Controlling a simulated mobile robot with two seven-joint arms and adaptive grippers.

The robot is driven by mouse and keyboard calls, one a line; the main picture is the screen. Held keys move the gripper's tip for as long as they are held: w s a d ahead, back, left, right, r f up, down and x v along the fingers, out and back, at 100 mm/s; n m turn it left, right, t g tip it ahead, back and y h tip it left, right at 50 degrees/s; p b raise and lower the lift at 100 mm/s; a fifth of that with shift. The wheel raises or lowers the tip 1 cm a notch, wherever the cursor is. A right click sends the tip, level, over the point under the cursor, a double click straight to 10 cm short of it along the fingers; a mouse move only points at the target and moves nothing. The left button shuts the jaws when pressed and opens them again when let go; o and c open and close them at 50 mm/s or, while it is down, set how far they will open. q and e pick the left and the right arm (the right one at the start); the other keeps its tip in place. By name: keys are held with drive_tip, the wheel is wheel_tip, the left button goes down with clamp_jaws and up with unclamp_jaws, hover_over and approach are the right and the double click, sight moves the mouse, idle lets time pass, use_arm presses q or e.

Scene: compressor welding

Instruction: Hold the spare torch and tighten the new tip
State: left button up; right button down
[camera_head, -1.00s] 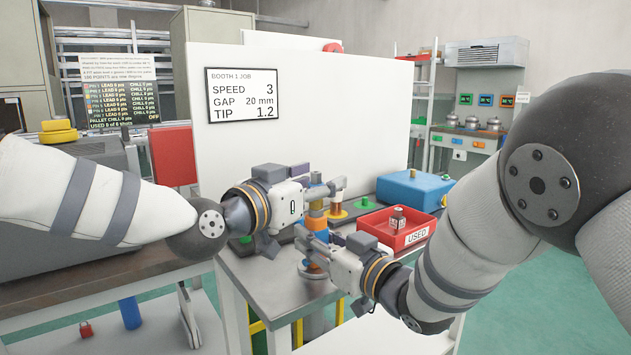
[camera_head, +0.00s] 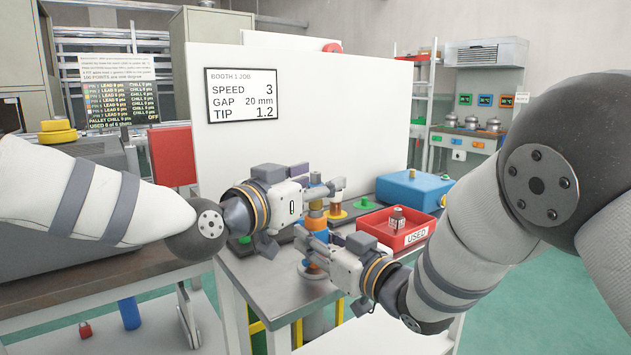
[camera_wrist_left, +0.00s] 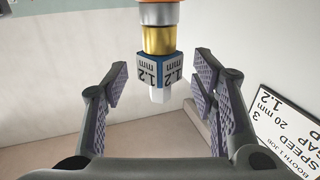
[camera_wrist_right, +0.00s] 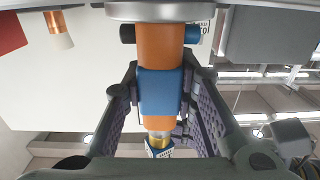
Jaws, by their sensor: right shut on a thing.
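The spare torch, orange with a blue band (camera_wrist_right: 160,95), is between the closed pads of my right gripper (camera_head: 312,238). Its orange body also shows in the head view (camera_head: 316,214), upright and partly hidden by both grippers. The new tip has a blue block marked 1.2 mm (camera_wrist_left: 150,72) under a gold collar (camera_wrist_left: 158,40), with a white end beyond it. My left gripper (camera_wrist_left: 158,82) is open, with one finger on each side of the block and a visible gap at both sides. The block also shows small in the right wrist view (camera_wrist_right: 159,150).
A red tray marked USED (camera_head: 417,236) holds a small labelled block (camera_head: 397,218). A white panel (camera_head: 350,100) reads TIP 1.2. The table's front left (camera_head: 262,272) is bare.

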use_arm(q)
drive_tip(key=shift+s, duration=0.1)
drive_tip(key=v, duration=1.2)
drive_tip(key=x, duration=1.2)
drive_tip(key=shift+c, duration=0.4)
clamp_jaws()
drive_tip(key=shift+o, duration=0.4)
unclamp_jaws()
